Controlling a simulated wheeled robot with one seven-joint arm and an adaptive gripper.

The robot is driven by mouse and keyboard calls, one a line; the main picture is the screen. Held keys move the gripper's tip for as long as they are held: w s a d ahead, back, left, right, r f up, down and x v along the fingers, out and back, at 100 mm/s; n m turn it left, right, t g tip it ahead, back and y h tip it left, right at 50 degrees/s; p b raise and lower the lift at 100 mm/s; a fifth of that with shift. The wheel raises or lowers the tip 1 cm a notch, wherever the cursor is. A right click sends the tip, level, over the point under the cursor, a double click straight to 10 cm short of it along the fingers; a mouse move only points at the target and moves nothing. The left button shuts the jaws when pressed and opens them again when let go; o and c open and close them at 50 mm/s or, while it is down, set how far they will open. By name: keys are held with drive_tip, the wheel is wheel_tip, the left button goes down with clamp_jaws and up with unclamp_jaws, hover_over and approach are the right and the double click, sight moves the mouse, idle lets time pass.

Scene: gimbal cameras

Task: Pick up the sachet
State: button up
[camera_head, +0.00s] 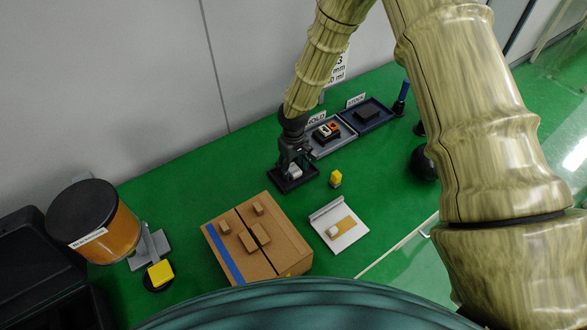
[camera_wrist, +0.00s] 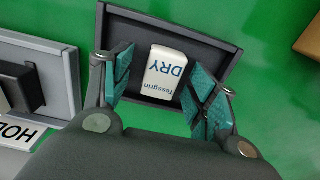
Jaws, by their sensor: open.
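The sachet (camera_wrist: 164,74) is a small white packet printed "Tessgrin DRY". It lies in a small black tray (camera_wrist: 218,38) on the green surface. My gripper (camera_wrist: 157,85) is open above the tray, with one teal-padded finger on each side of the sachet. A gap shows between the sachet and each finger. In the head view, my gripper (camera_head: 293,165) reaches down over the black tray (camera_head: 300,184), and the white sachet (camera_head: 295,171) shows partly between the fingers.
A grey tray labelled HOLD (camera_head: 342,147) and a dark tray (camera_head: 385,122) stand behind to the right. An orange container (camera_head: 120,235) stands left.

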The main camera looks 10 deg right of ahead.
drive_tip(key=shift+s+r, duration=0.1)
drive_tip(key=shift+s, duration=0.1)
drive_tip(key=shift+w, duration=0.1)
drive_tip(key=shift+c, duration=0.7)
drive_tip(key=c, duration=0.8)
